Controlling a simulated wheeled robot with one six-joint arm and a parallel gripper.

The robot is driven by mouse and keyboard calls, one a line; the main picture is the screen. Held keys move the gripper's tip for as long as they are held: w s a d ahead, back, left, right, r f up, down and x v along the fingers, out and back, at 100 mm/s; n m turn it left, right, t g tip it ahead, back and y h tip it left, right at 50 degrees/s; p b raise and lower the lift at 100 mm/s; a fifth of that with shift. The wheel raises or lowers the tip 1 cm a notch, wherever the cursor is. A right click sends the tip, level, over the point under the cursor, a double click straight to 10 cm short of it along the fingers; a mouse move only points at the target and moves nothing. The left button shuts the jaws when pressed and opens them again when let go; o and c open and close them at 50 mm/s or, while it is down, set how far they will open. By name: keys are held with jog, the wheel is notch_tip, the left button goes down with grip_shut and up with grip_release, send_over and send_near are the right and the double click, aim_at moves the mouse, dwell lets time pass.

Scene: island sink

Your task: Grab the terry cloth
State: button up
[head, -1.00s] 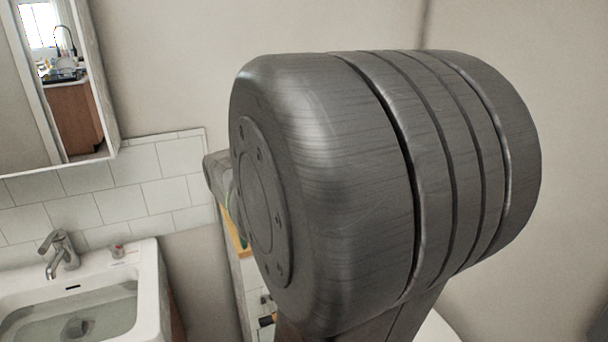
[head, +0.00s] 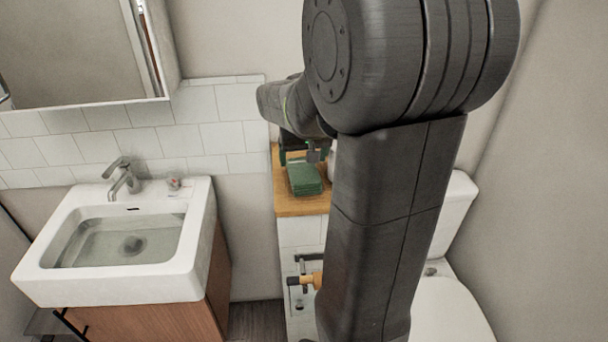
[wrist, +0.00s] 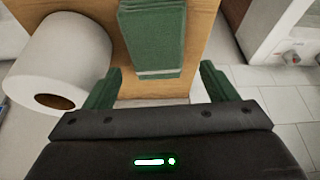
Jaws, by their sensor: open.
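The terry cloth (head: 305,180) is green and folded, and lies on the wooden top of a narrow cabinet. In the wrist view the cloth (wrist: 153,38) shows at the top middle, with a pale stripe near its closer edge. My gripper (wrist: 160,88) is open and empty, its two green fingers spread wide. The cloth lies ahead of the fingers and no contact shows. In the head view my gripper (head: 301,156) is small and partly hidden by my arm, just behind and above the cloth.
A toilet paper roll (wrist: 62,62) lies left of the cloth in the wrist view, close to the left finger. The wooden cabinet top (head: 292,208) is narrow. A white sink (head: 195,235) stands to the left and a toilet (head: 440,310) to the right. A tiled wall (head: 225,135) is behind.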

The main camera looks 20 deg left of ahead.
aim_at(303, 170)
jog(key=shift+d+x, duration=0.15)
jog(key=shift+x, duration=1.35)
jog(key=shift+d+x, duration=0.1)
jog(key=shift+x, duration=1.35)
jog(key=shift+s+f, duration=0.1)
jog(key=shift+c, duration=0.5)
jog(key=c, duration=0.6)
